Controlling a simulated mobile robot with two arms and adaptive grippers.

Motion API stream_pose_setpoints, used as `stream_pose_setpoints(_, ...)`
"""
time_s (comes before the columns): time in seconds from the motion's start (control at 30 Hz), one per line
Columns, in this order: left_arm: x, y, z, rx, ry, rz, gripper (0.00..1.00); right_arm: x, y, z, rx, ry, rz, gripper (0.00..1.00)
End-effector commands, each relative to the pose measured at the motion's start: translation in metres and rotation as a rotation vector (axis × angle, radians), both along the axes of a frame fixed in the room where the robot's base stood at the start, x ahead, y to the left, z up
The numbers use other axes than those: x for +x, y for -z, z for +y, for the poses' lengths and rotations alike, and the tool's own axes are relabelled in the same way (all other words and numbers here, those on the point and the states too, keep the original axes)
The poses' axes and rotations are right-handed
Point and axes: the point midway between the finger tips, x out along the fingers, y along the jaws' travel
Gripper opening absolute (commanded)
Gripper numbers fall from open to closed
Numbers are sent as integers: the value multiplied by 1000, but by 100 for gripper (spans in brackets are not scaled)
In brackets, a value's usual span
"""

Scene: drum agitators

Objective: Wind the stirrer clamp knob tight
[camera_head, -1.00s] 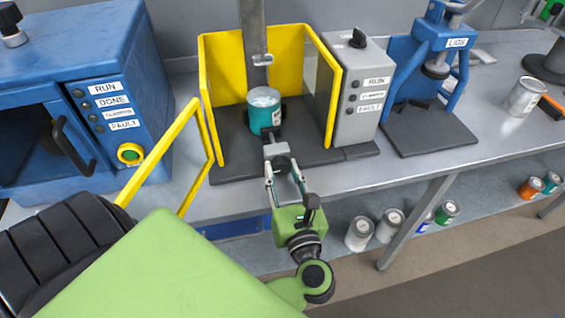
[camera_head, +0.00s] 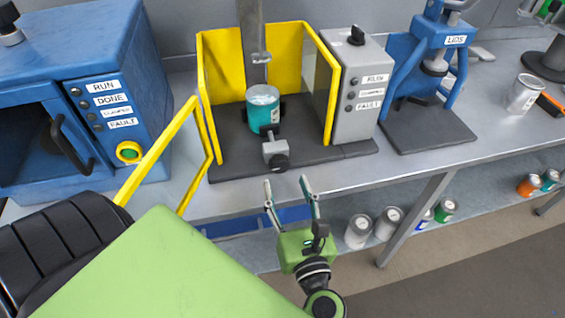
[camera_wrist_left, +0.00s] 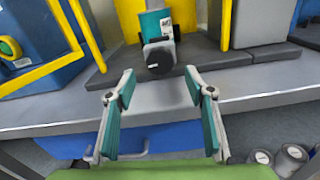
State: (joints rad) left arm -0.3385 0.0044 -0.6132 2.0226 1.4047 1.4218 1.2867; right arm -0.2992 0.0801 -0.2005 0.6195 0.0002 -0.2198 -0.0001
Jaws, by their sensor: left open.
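The clamp knob (camera_head: 279,162) is a dark round knob on the front of a grey clamp block (camera_head: 275,148). It also shows in the left wrist view (camera_wrist_left: 160,60), with a small pale mark across its face. Behind it a teal can (camera_head: 263,112) stands upright in the clamp, inside the yellow-framed stirrer station. My left gripper (camera_head: 289,184) is open and empty in front of the knob and apart from it. In the left wrist view its two fingers (camera_wrist_left: 160,88) are spread, with the knob beyond and between them. My right gripper is not seen.
The yellow guard door (camera_head: 165,155) stands open at the left. A grey control box (camera_head: 362,92) is right of the station, a blue machine (camera_head: 85,100) left, a lid press (camera_head: 430,80) further right. Several cans (camera_head: 390,222) stand on the lower shelf.

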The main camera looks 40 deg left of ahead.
Motion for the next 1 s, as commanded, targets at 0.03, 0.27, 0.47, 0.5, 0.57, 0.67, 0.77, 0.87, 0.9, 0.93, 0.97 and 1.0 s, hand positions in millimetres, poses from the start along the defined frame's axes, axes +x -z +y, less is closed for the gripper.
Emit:
stream_pose_setpoints(0.03,-8,2,-9,-3,0,4,49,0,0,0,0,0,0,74)
stream_pose_setpoints(0.27,-33,1,-38,-1,0,2,49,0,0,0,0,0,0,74)
stream_pose_setpoints(0.47,-41,0,-48,-1,-1,1,49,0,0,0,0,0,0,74)
stream_pose_setpoints(0.5,-41,0,-48,-1,-1,-1,49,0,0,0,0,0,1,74)
stream_pose_setpoints(0.57,-41,0,-48,-1,-1,-1,49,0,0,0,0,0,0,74)
stream_pose_setpoints(0.67,-41,0,-48,0,0,0,49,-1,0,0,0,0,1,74)
stream_pose_setpoints(0.77,-40,0,-48,5,2,1,49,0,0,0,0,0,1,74)
stream_pose_setpoints(0.87,-33,2,-53,73,35,26,49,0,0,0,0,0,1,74)
stream_pose_setpoints(0.9,-27,4,-58,133,64,48,49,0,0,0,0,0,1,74)
stream_pose_setpoints(0.93,-20,7,-63,193,93,71,49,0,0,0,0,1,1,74)
stream_pose_setpoints(0.97,-13,11,-69,267,127,100,49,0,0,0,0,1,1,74)
stream_pose_setpoints(1.0,-2,19,-81,383,183,148,49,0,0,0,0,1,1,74)
